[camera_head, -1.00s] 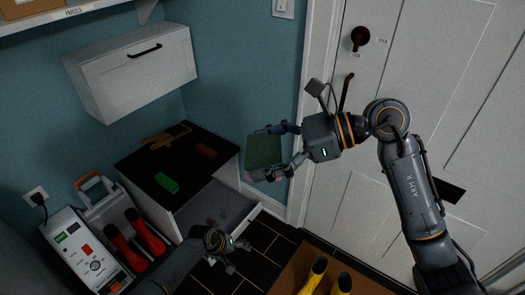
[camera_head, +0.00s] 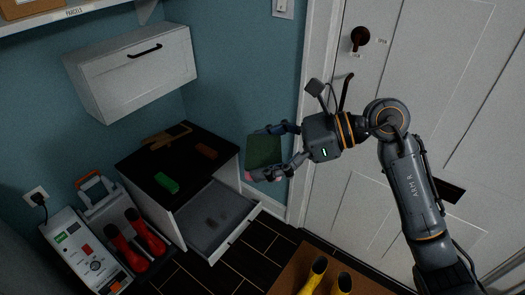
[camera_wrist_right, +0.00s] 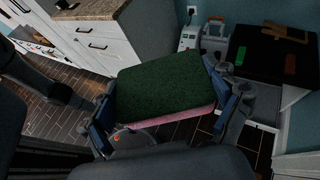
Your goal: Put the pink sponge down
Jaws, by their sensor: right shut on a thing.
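The pink sponge (camera_wrist_right: 178,117) has a dark green scouring layer on its upper face and a pink edge below. My right gripper (camera_head: 270,150) is shut on it, one finger at each side, and holds it in the air to the right of the black-topped cabinet (camera_head: 135,163). In the head view the sponge (camera_head: 263,150) shows mostly its green face. The wrist view shows the sponge between the fingers of my right gripper (camera_wrist_right: 165,105). My left gripper is not in view.
The cabinet's drawer (camera_head: 232,241) is open, with small dark items inside. On the top lie a green block (camera_head: 166,183), a brown block (camera_head: 206,151) and a tan tool (camera_head: 168,137). Red boots (camera_head: 150,232) stand left; yellow boots (camera_head: 318,268) stand on a brown mat.

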